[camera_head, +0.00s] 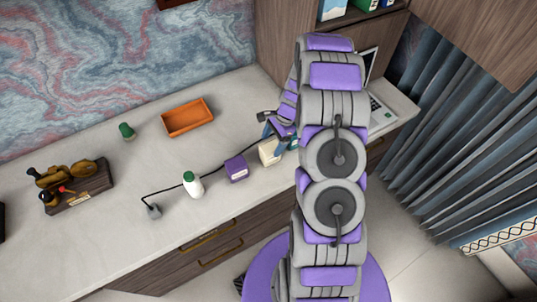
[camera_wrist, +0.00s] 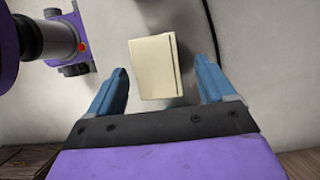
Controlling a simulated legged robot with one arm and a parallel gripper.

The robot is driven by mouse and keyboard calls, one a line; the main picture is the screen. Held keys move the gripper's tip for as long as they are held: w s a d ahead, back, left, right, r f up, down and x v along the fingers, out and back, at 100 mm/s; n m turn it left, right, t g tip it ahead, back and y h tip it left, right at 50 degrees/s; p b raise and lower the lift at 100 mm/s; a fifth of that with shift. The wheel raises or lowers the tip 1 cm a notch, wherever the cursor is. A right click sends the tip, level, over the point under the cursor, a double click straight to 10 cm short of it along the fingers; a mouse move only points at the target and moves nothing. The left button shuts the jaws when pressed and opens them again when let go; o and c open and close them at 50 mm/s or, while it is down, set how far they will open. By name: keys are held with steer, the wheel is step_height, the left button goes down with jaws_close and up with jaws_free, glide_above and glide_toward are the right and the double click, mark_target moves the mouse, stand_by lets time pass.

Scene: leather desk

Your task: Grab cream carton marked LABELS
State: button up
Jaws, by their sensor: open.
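The cream carton (camera_head: 269,151) stands on the desk, just right of a purple box and partly covered by my gripper in the head view. In the wrist view the cream carton (camera_wrist: 155,68) lies between and slightly beyond the two blue fingertips, with a gap on each side. Its LABELS marking cannot be read in either view. My gripper (camera_wrist: 165,80) is open and empty, and seems not to touch the carton. In the head view my gripper (camera_head: 279,138) is beside the carton, its fingers mostly hidden.
The purple box (camera_head: 236,168) stands close left of the carton, with a white bottle (camera_head: 193,185) farther left. A black cable (camera_head: 205,172) runs behind them. An orange tray (camera_head: 187,118) lies farther back. A laptop (camera_head: 379,108) is partly hidden behind my arm.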

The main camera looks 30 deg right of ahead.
steer(key=f+b, duration=0.1)
steer(key=f, duration=0.4)
steer(key=shift+s+a+f+b, duration=0.1)
steer(key=shift+a+b, duration=0.1)
steer(key=shift+b, duration=0.15)
steer(key=shift+a+f, duration=0.15)
steer(key=shift+a, duration=0.45)
steer(key=shift+c, duration=0.7)
steer(key=shift+d, duration=0.4)
steer(key=c, duration=0.9)
steer(key=shift+a, duration=0.25)
steer(key=shift+c, duration=0.3)
